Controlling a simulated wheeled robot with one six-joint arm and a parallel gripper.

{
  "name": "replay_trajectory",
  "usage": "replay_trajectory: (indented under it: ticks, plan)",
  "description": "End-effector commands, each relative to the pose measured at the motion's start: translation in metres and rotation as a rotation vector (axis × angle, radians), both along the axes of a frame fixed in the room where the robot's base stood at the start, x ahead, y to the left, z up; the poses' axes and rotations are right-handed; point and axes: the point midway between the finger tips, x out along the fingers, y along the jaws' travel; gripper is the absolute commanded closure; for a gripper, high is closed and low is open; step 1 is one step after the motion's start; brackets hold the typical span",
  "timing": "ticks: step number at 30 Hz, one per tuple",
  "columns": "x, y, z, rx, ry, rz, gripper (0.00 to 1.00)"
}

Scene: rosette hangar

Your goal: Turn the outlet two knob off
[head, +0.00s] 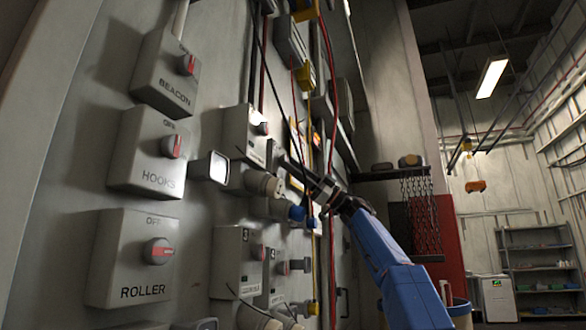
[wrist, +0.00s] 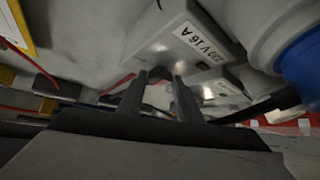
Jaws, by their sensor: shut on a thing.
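My gripper (head: 290,162) reaches in from the right to the panel, at a grey box (head: 272,155) in the upper row of outlets, mostly hidden behind it. The box's number cannot be read. In the wrist view, my gripper (wrist: 161,76) has its two fingers against a grey box (wrist: 185,42) labelled 220 V 16 A. The fingers are a small gap apart, closed on what appears to be the outlet two knob. The knob itself is hidden between them, so its angle cannot be told.
A neighbouring grey box (head: 244,135) with a red-and-white knob is close on the left. Boxes marked 3 (head: 236,262) and 4 (head: 272,275) sit below. Round sockets (head: 262,184) stick out under my gripper. A red cable (head: 330,90) hangs near my arm.

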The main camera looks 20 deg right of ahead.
Motion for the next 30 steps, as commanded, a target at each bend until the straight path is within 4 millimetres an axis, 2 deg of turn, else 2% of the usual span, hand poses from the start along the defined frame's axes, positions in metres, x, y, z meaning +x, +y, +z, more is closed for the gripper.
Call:
replay_trajectory:
  ticks: [20, 21, 23, 30]
  plan:
    - [0.0002, -0.0002, 0.0003, -0.021, -0.028, 0.001, 0.90]
    - [0.0002, -0.0002, 0.0003, -0.021, -0.028, 0.001, 0.61]
    - [0.0001, -0.0003, 0.0003, -0.020, -0.027, 0.000, 0.49]
    - [0.0003, -0.0003, 0.0004, -0.020, -0.027, 0.001, 0.49]
